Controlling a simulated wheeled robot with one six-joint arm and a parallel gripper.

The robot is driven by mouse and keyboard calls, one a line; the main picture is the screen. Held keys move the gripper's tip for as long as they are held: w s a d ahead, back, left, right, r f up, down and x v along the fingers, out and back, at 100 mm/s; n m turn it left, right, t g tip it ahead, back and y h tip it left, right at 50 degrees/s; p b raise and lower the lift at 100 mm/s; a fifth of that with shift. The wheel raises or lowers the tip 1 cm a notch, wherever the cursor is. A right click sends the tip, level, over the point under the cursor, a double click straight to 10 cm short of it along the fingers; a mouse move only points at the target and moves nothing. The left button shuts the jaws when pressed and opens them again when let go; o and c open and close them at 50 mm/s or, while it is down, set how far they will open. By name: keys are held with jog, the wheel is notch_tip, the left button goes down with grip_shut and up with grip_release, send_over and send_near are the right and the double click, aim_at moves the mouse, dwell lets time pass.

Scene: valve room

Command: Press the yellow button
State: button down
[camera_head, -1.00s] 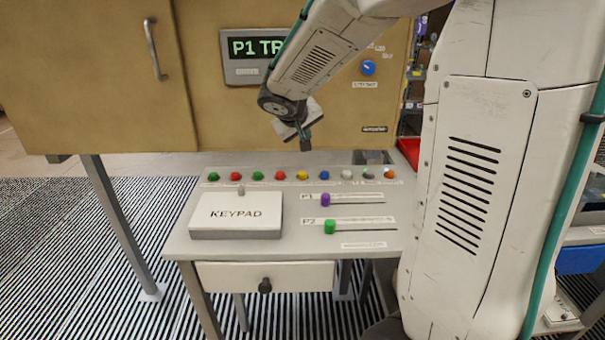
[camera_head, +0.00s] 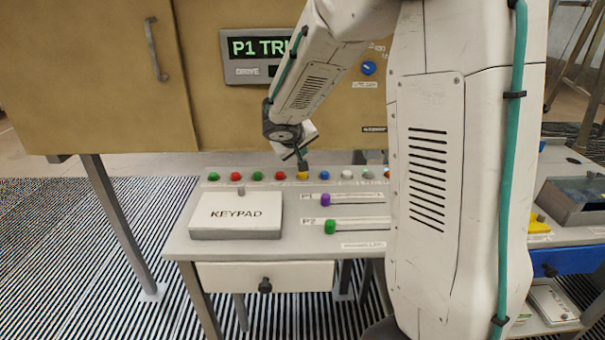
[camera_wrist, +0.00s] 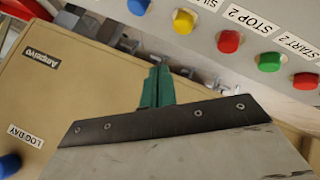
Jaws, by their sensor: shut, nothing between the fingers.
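The yellow button (camera_head: 303,176) is in the row of coloured buttons along the back of the desk, between a red button (camera_head: 281,176) and a blue button (camera_head: 325,172). It also shows near the top of the wrist view (camera_wrist: 184,21). My gripper (camera_head: 303,165) is shut and empty, pointing down just at or above the yellow button in the head view. In the wrist view its green fingertips (camera_wrist: 158,72) appear apart from the yellow button. I cannot tell the exact height or whether they touch in the head view.
A keypad box (camera_head: 236,215) sits at the desk's left. A purple slider (camera_head: 325,200) and a green slider (camera_head: 330,227) lie in front of the buttons. A tan cabinet (camera_head: 90,80) and a lit display (camera_head: 258,45) stand behind. My arm covers the desk's right end.

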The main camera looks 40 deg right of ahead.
aim_at(301, 175)
jog(key=shift+f, duration=2)
dwell(0.5)
jog(key=shift+f, duration=0.4)
jog(key=shift+f, duration=0.45)
dwell(0.6)
jog(key=shift+r, duration=0.9)
jog(key=shift+r, duration=0.1)
jog(key=shift+r, duration=2.4)
